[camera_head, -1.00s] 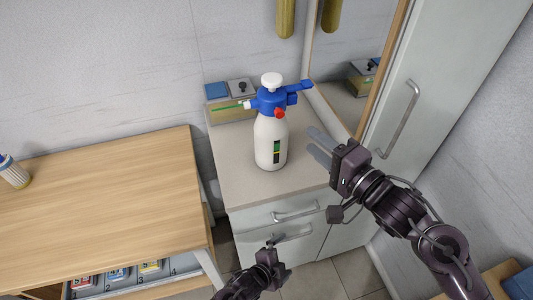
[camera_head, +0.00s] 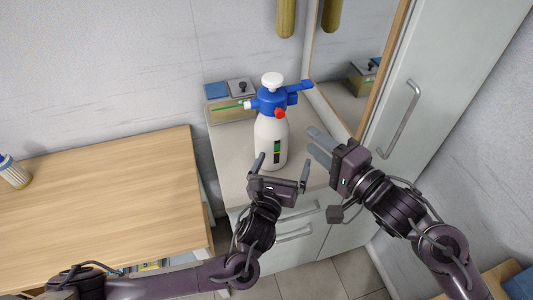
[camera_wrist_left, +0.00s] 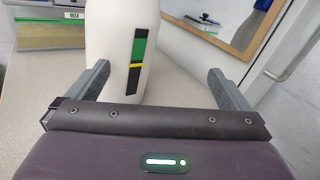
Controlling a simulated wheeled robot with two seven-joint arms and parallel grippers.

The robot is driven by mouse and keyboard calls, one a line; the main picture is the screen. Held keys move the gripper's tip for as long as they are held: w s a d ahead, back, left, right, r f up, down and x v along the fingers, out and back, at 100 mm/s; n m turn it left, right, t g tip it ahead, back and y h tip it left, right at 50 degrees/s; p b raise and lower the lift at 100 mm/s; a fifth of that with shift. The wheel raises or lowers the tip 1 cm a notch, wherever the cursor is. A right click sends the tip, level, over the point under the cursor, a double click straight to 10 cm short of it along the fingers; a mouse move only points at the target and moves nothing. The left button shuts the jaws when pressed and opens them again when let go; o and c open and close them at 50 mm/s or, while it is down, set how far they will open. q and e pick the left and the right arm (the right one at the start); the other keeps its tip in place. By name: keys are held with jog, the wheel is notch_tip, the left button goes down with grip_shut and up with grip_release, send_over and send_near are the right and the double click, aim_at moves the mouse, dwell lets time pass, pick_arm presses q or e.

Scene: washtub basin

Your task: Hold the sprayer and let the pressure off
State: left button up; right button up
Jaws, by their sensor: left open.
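The sprayer (camera_head: 270,135) stands upright on the counter, with a white bottle, a blue head, a white top knob (camera_head: 272,80) and a red knob (camera_head: 280,113) on the head. A green and black gauge strip shows on its front in the left wrist view (camera_wrist_left: 135,60). My left gripper (camera_head: 281,167) is open just in front of the bottle's lower part, its fingers spread to either side and not closed on it. My right gripper (camera_head: 318,146) is to the right of the bottle, apart from it and empty; its two fingers look a little apart.
The sprayer's counter (camera_head: 228,180) tops a drawer cabinet (camera_head: 318,225). A box with green trim (camera_head: 232,110) sits behind the sprayer. A mirror (camera_head: 350,75) and a tall cabinet (camera_head: 425,90) stand at right. A wooden table (camera_head: 100,190) stands at left.

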aim_at(268, 146)
pick_arm(q)
jog(key=w+a, duration=0.1)
jog(key=a+y, duration=0.1)
jog(key=w+a+r+y, duration=0.1)
jog(key=shift+w+a+r+t, duration=0.1)
jog(key=shift+w+a+t, duration=0.2)
jog(key=shift+w+a, duration=0.1)
jog(key=shift+w, duration=0.35)
jog(key=w, duration=0.4)
jog(key=w+d, duration=0.1)
jog(key=w, duration=0.1)
jog(key=shift+w, duration=0.3)
jog(key=c, duration=1.4)
